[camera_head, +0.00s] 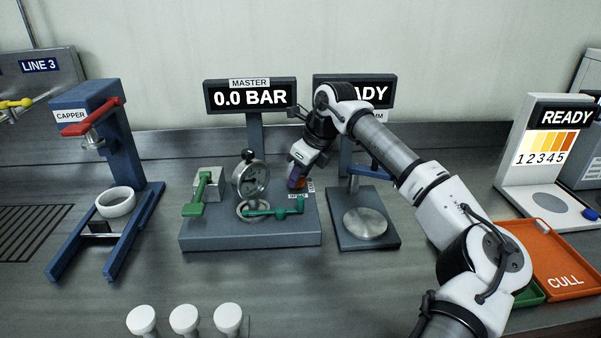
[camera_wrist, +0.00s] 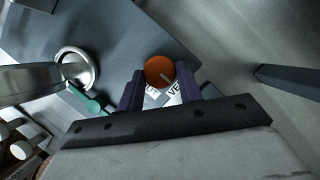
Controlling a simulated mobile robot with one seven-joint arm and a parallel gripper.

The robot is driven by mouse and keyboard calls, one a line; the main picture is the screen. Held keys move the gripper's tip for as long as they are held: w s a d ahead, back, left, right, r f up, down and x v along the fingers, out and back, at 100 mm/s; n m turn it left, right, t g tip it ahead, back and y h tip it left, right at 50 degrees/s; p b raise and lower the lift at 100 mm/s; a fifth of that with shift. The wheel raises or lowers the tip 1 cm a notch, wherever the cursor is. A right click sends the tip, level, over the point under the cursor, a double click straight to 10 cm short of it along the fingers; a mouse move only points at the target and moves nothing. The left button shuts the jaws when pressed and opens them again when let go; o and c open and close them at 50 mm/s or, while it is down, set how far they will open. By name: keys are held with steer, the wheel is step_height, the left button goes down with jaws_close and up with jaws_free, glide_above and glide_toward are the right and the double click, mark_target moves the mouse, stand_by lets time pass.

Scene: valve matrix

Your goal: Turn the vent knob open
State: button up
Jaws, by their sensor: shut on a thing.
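The vent knob (camera_wrist: 160,72) is a round orange-red knob with a pale pointer line, on the grey test stand (camera_head: 250,236). It lies beside a white label, partly covered, of which "VE" can be read in the wrist view. My gripper (camera_head: 297,184) comes down on the knob at the stand's right rear. In the wrist view its two dark purple fingers (camera_wrist: 162,88) stand on either side of the knob, shut on it. In the head view the fingers hide most of the knob. The display above the stand (camera_head: 250,97) reads 0.0 BAR under MASTER.
Another green-handled block (camera_head: 205,189) is farther left. A blue press with a round plate (camera_head: 365,222) stands close on the right. The blue capper (camera_head: 97,150) is far left.

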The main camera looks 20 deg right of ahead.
steer(key=o, duration=1)
steer(key=b+v, duration=0.1)
steer(key=v, duration=1.2)
steer(key=shift+s+d+r, duration=0.1)
steer(key=shift+r, duration=0.3)
